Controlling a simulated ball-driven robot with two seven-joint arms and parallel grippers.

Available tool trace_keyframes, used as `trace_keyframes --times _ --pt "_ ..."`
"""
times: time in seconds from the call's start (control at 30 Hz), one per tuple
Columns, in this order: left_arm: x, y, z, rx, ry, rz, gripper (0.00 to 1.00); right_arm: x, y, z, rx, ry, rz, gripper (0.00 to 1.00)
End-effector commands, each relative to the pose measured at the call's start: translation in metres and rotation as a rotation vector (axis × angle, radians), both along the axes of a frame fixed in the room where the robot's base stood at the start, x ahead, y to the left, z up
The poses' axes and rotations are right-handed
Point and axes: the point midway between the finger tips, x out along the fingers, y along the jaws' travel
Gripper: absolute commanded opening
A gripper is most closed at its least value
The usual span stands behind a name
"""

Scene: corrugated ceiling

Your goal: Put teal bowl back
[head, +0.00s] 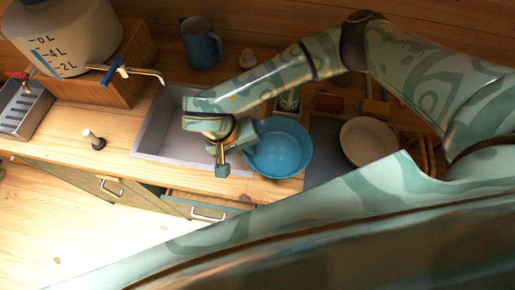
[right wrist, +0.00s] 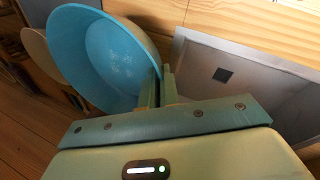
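The teal bowl (head: 283,150) is at the counter's front, just right of the sink, in the head view. It fills the upper left of the right wrist view (right wrist: 105,55), its inside facing the camera. My right gripper (head: 245,148) is at the bowl's left rim. In the right wrist view its two fingers (right wrist: 160,85) are close together, with the bowl's rim and wall between them. Whether the bowl's underside touches the counter cannot be told. My left gripper is not in view.
The grey sink (head: 160,140) lies under my right forearm. A cream bowl (head: 368,141) stands to the right, beside a dark mat (head: 322,150). A blue mug (head: 201,43) and a water container (head: 65,35) with a tap are at the back left. A small stopper-like item (head: 94,140) stands left of the sink.

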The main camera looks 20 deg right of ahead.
Motion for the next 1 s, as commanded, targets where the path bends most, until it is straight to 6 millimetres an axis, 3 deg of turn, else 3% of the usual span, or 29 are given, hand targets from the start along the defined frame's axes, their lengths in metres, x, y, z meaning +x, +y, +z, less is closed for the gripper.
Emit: trace_keyframes --times 0.1,0.33,0.5,0.9,0.97,1.0 --pt "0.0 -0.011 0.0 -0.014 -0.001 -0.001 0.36 0.004 -0.014 -0.019 0.001 0.001 -0.003 0.0" --pt "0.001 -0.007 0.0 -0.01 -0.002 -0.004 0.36 0.009 -0.031 -0.04 0.0 0.001 -0.003 0.0" --pt "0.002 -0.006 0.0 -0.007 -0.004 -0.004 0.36 0.008 -0.03 -0.066 0.002 0.001 0.0 0.0" --pt "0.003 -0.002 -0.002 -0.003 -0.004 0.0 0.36 0.009 -0.029 -0.072 0.001 -0.002 0.002 0.0" --pt "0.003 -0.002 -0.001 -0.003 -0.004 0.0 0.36 0.009 -0.03 -0.072 0.001 -0.001 0.001 0.2" --pt "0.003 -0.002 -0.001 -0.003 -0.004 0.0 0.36 0.009 -0.03 -0.071 0.002 -0.001 0.001 0.25"
